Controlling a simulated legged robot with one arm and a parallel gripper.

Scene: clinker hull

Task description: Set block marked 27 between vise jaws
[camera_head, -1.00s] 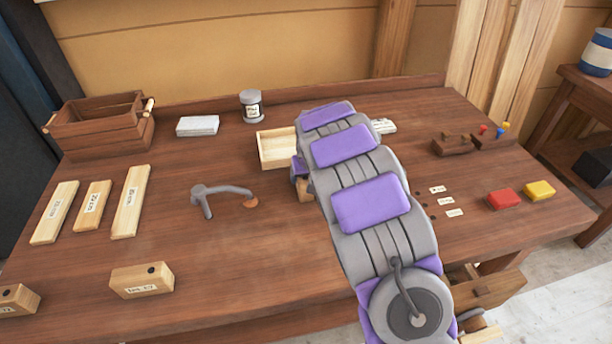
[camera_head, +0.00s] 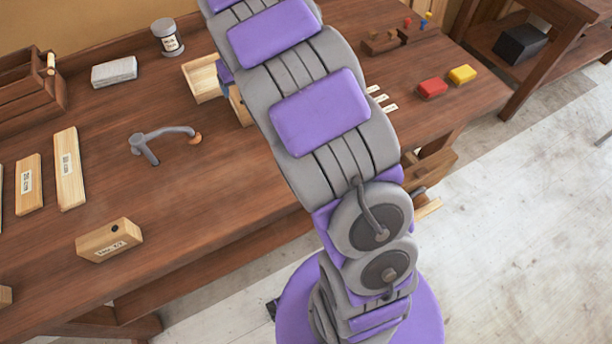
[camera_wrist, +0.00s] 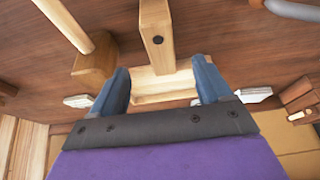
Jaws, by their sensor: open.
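A wooden block (camera_head: 110,240) with a dark hole on top and a front label lies at the table's front left; its label may read 27 but is blurred. My gripper (camera_wrist: 160,85) is open, with blue fingers apart. Another wooden block (camera_wrist: 157,40) with a dark hole shows just ahead, between the finger lines; I cannot see contact or any number on it. It seems to be the wood (camera_head: 240,105) beside my gripper in the head view. A wooden fixture (camera_head: 435,165) under the table's right front edge, partly behind my arm, may be the vise; its jaws are not clear.
An open light-wood tray (camera_head: 203,80) is beside my gripper. A grey hooked tool (camera_head: 165,137), labelled planks (camera_head: 68,168), a white stack (camera_head: 114,72) and a jar (camera_head: 167,37) lie left. The front middle is clear.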

